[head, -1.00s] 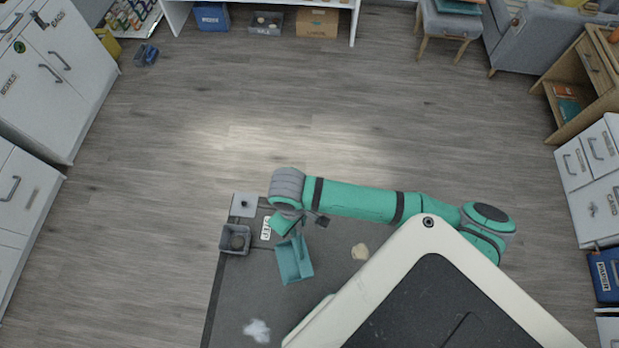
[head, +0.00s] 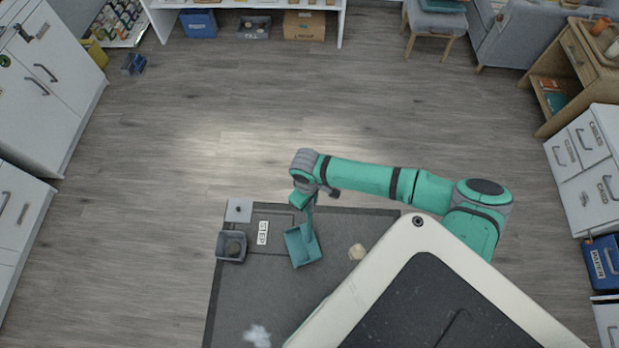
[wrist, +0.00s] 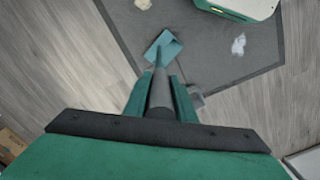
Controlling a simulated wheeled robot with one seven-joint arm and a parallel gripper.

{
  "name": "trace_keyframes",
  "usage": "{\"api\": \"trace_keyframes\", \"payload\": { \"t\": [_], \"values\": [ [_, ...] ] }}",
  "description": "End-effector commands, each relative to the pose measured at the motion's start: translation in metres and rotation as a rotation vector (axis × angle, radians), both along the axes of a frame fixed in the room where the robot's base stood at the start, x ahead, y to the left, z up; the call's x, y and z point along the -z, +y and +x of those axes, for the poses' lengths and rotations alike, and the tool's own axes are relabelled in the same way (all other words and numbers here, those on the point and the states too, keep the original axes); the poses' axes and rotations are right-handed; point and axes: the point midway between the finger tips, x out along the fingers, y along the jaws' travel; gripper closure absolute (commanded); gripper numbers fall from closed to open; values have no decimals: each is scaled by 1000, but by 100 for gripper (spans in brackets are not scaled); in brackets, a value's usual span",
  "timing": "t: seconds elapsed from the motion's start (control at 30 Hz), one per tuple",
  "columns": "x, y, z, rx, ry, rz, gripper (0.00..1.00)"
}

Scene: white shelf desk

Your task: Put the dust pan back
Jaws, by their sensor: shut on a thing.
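The teal dust pan (head: 302,246) hangs from my gripper (head: 304,197) over the dark grey mat or deck in the head view. In the wrist view the dust pan (wrist: 162,47) shows beyond the fingertips, with its handle running between the two fingers of my gripper (wrist: 160,82). The gripper is shut on the handle. The pan appears apart from the surface below, but its exact height is hard to tell.
The dark mat (head: 285,300) carries a grey bin (head: 231,247), a STEP label (head: 263,233), a crumpled beige piece (head: 357,252) and a white clump (head: 257,335). A white shelf desk (head: 250,4) with a blue box (head: 198,22) stands far back. Wood floor between is clear.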

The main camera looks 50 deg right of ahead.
Motion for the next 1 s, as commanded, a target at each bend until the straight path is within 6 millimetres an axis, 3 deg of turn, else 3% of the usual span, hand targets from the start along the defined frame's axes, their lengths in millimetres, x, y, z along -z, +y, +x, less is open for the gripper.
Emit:
{"api": "trace_keyframes", "payload": {
  "t": [0.2,0.57,0.6,0.63,1.0],
  "values": [
    [27,1,0,-1,1,0,100],
    [30,2,0,-2,0,1,100],
    [30,2,0,-2,1,0,67],
    [30,1,0,-1,1,1,60],
    [27,0,-1,2,1,0,58]
  ]
}}
